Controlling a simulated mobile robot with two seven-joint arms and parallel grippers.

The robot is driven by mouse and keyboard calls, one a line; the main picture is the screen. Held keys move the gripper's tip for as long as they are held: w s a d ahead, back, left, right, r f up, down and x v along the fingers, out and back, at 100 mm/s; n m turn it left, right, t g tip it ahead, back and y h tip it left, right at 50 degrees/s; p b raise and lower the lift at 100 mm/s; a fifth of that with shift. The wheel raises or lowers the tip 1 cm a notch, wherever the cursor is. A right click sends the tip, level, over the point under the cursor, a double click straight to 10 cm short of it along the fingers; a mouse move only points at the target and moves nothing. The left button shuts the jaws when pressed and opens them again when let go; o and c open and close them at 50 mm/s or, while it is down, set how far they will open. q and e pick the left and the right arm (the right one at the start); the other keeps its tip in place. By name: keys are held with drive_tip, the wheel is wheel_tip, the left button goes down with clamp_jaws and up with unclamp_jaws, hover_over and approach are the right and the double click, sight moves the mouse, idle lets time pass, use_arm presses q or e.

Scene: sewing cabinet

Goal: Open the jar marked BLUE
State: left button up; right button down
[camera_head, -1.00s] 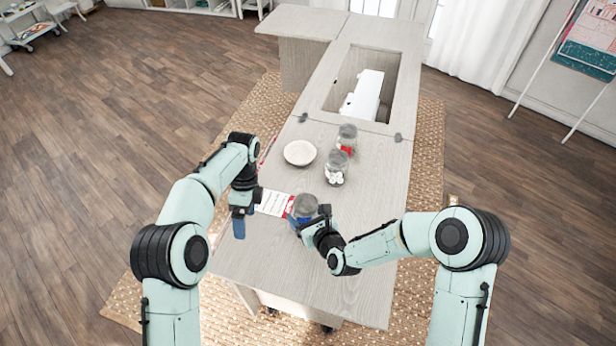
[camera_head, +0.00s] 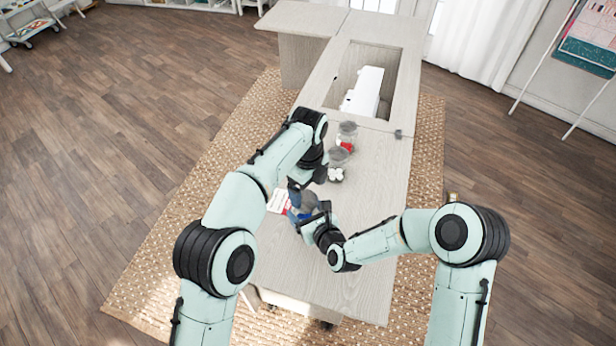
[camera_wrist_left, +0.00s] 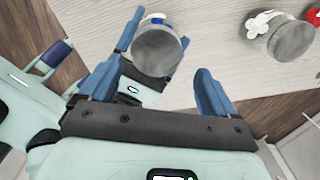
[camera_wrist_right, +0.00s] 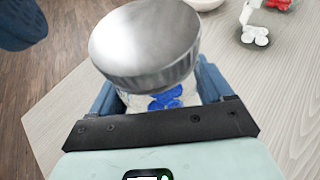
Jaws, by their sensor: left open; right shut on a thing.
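The jar with blue contents and a round grey metal lid (camera_head: 306,202) stands near the front of the cabinet top. Its lid is on; the lid fills much of the right wrist view (camera_wrist_right: 145,42), with blue pieces (camera_wrist_right: 166,98) below it. My right gripper (camera_head: 318,222) is shut around the jar's body. My left gripper (camera_head: 296,194) is open and empty, close to the jar on its left; in the left wrist view the lid (camera_wrist_left: 157,50) shows beyond and between its fingers (camera_wrist_left: 158,88). The left arm partly hides the scene in the head view.
A jar with white contents (camera_head: 336,174) and a jar with red contents (camera_head: 347,140) stand farther back. A pale bowl (camera_wrist_right: 204,3) is at the right wrist view's top edge. The cabinet's front right is clear.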

sight(308, 199)
use_arm(q)
drive_tip(key=shift+f, duration=1.5)
drive_tip(key=c, duration=1.1)
drive_tip(key=shift+w, duration=0.1)
